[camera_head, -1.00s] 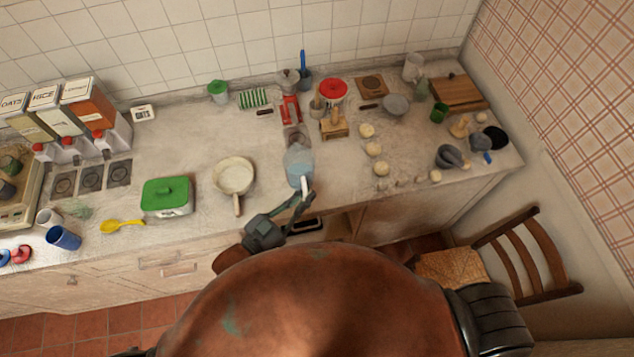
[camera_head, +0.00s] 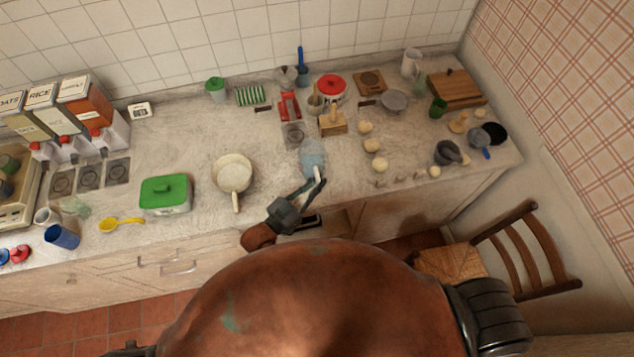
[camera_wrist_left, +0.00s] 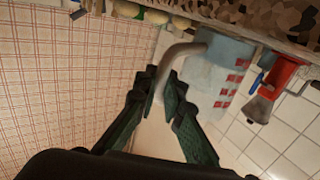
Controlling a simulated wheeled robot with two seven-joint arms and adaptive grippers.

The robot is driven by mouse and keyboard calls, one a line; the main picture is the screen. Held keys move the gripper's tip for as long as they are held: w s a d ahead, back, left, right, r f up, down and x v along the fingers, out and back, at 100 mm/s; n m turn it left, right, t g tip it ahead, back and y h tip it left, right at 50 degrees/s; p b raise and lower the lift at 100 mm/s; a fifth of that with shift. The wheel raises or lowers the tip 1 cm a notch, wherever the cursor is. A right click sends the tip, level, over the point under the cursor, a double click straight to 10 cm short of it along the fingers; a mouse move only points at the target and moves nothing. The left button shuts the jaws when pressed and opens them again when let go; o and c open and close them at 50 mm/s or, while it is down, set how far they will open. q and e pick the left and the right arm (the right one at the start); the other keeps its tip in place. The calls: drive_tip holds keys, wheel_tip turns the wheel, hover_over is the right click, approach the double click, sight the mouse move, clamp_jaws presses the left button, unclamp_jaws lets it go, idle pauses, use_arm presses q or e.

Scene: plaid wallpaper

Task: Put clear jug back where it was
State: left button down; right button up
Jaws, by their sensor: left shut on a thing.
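The clear jug (camera_head: 312,160), with bluish content, is at the front middle of the counter, right of the cream pan. My left gripper (camera_head: 318,186) is shut on its pale handle. In the left wrist view, the jug (camera_wrist_left: 226,70) shows with red marks on its side, and its curved handle (camera_wrist_left: 178,56) runs between the fingers of my left gripper (camera_wrist_left: 162,92). I cannot tell whether the jug's base touches the counter. My right gripper is not in view.
A patterned tile (camera_head: 293,134) lies just behind the jug on the left. A wooden stand (camera_head: 333,124) is behind it, and several dough balls (camera_head: 372,146) are to its right. The cream pan (camera_head: 233,172) is on the left. Some bare counter lies between pan and jug.

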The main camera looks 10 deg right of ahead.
use_arm(q)
drive_tip(key=shift+f, duration=0.1)
drive_tip(key=c, duration=2)
unclamp_jaws()
drive_tip(key=shift+c, duration=0.2)
drive_tip(key=shift+s+a, duration=0.1)
drive_tip(key=b+v, duration=0.1)
drive_tip(key=v, duration=1.1)
